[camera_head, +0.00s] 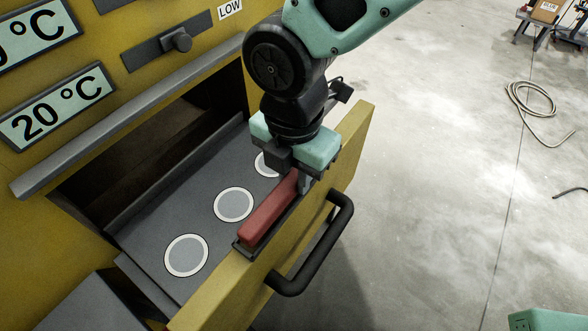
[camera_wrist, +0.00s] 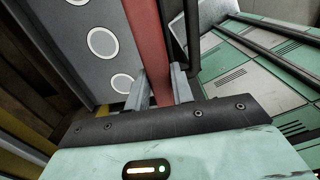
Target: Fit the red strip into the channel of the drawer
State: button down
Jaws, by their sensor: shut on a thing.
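The red strip (camera_head: 268,217) lies lengthwise along the front edge of the open yellow drawer (camera_head: 228,287), over a dark channel (camera_head: 243,246) just behind the drawer's front panel. My gripper (camera_head: 303,180) is above the strip's far end, pointing down, with its fingers shut on it. In the wrist view the strip (camera_wrist: 150,40) runs up from between the two grey fingers (camera_wrist: 160,88). Part of the channel is hidden under the strip and behind my gripper. I cannot tell whether the strip is fully seated.
The drawer's grey floor carries white-ringed circles (camera_head: 233,204). A black handle (camera_head: 318,258) sticks out from the drawer front. The oven's yellow face with a grey ledge (camera_head: 130,115) rises at the left. Concrete floor at the right is open, with a coiled hose (camera_head: 535,100).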

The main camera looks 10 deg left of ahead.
jog(key=shift+f+b, duration=0.3)
jog(key=shift+f, duration=0.2)
dwell(0.9)
jog(key=shift+r+p, duration=0.5)
jog(key=shift+p, duration=0.05)
dwell(0.6)
